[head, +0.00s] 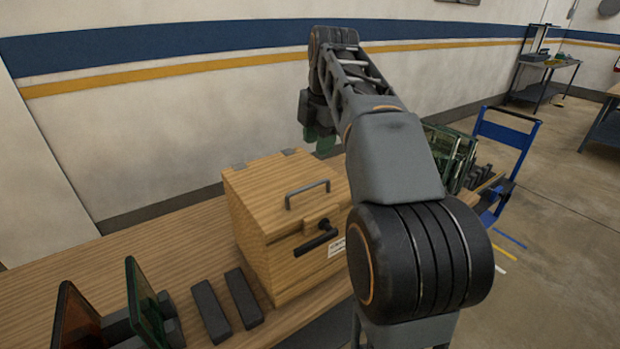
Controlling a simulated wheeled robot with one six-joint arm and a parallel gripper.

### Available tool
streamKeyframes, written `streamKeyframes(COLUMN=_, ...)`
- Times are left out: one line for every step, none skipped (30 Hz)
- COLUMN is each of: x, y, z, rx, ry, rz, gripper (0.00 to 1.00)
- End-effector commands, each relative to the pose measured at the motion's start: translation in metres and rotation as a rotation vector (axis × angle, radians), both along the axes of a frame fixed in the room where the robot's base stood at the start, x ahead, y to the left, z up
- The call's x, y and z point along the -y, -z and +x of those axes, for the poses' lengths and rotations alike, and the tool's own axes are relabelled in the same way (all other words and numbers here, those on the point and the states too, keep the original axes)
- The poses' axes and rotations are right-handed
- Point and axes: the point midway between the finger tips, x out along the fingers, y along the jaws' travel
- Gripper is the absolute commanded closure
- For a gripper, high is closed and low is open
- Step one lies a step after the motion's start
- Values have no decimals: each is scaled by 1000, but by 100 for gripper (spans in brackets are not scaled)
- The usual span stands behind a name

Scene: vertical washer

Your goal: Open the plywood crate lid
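The plywood crate (254,238) stands on a wooden bench in the middle of the head view. Its lid (265,182) looks closed, with a grey bar handle (307,188) on top near the front edge and two hinges at the back. A black lever handle (316,241) sits on the front face, below a small dark latch. My gripper (322,143) is above and behind the right part of the crate, apart from it. Its greenish fingers are partly hidden by my arm, so their opening cannot be made out. My arm also covers the crate's right side.
The wooden bench (150,258) carries dark blocks (228,306) and upright green and orange panels (146,300) left of the crate. Green boards (452,155) stand to the right. A blue trolley (508,140) is on the floor beyond. The wall runs close behind the bench.

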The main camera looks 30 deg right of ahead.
Motion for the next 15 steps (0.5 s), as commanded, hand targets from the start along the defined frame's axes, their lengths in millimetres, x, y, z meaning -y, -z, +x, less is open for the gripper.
streamKeyframes(x=-1, y=12, z=1, rx=-4, ry=0, rz=1, gripper=62)
streamKeyframes(x=-1, y=17, z=2, rx=-3, ry=0, rz=1, gripper=62)
streamKeyframes(x=-1, y=25, z=4, rx=-3, ry=0, rz=2, gripper=62)
streamKeyframes(x=-1, y=31, z=5, rx=-3, ry=0, rz=1, gripper=62)
streamKeyframes(x=-1, y=37, z=6, rx=-3, ry=0, rz=1, gripper=62)
streamKeyframes(x=-2, y=44, z=8, rx=-3, ry=1, rz=1, gripper=62)
streamKeyframes(x=-2, y=50, z=9, rx=-3, ry=1, rz=1, gripper=62)
streamKeyframes(x=-2, y=55, z=10, rx=-3, ry=1, rz=1, gripper=62)
streamKeyframes(x=-2, y=63, z=11, rx=-2, ry=1, rz=1, gripper=62)
streamKeyframes(x=-2, y=67, z=12, rx=-2, ry=1, rz=1, gripper=62)
streamKeyframes(x=-2, y=72, z=13, rx=-2, ry=1, rz=1, gripper=62)
streamKeyframes(x=-3, y=78, z=15, rx=-2, ry=1, rz=1, gripper=62)
streamKeyframes(x=-3, y=83, z=16, rx=-2, ry=1, rz=0, gripper=62)
streamKeyframes(x=-3, y=87, z=16, rx=-1, ry=1, rz=0, gripper=62)
streamKeyframes(x=-3, y=92, z=17, rx=-1, ry=1, rz=0, gripper=62)
